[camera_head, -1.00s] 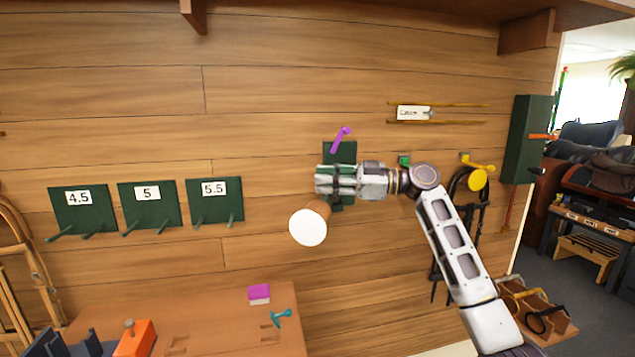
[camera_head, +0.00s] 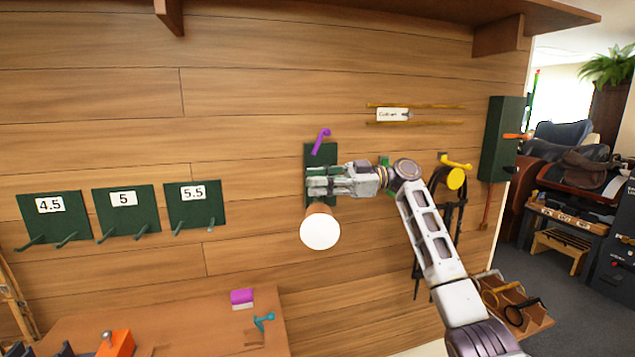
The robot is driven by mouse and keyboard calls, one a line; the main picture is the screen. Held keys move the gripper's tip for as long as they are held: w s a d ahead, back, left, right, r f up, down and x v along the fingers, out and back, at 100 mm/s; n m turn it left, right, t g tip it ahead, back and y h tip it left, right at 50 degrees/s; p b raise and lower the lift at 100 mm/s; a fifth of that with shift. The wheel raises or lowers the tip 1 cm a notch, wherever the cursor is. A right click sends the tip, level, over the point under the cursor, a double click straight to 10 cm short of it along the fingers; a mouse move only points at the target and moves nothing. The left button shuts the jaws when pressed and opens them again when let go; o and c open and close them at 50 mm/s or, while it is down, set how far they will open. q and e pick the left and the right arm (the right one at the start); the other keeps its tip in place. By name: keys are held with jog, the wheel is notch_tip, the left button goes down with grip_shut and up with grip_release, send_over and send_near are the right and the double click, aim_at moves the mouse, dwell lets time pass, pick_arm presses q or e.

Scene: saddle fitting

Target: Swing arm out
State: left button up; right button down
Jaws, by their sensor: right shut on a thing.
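A green plate (camera_head: 313,158) is fixed to the wooden wall, with a purple lever (camera_head: 321,140) at its top. A brown cylinder with a white round end (camera_head: 320,231) sticks out below it. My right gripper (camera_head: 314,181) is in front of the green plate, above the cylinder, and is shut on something. The fingers hide what they hold, and I cannot tell whether it is part of the swing arm. My left gripper does not show.
Green plates marked 4.5, 5 and 5.5 (camera_head: 195,206) with pegs hang at left. A yellow hook (camera_head: 456,178) with dark straps is right of my gripper. A green box (camera_head: 503,139) with an orange lever is farther right. A bench (camera_head: 190,310) holds a purple-and-white block (camera_head: 242,298) and a teal piece (camera_head: 263,322).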

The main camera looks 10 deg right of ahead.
jog(key=c, duration=1.5)
grip_release()
jog(key=shift+w+d+r, duration=0.15)
jog(key=shift+d+r, duration=0.05)
jog(key=shift+r, duration=0.1)
jog(key=shift+o, duration=0.7)
jog(key=shift+w+f, duration=0.1)
jog(key=shift+f, duration=0.1)
jog(key=d, duration=1.2)
jog(key=shift+s, duration=0.35)
jog(key=shift+c, duration=0.5)
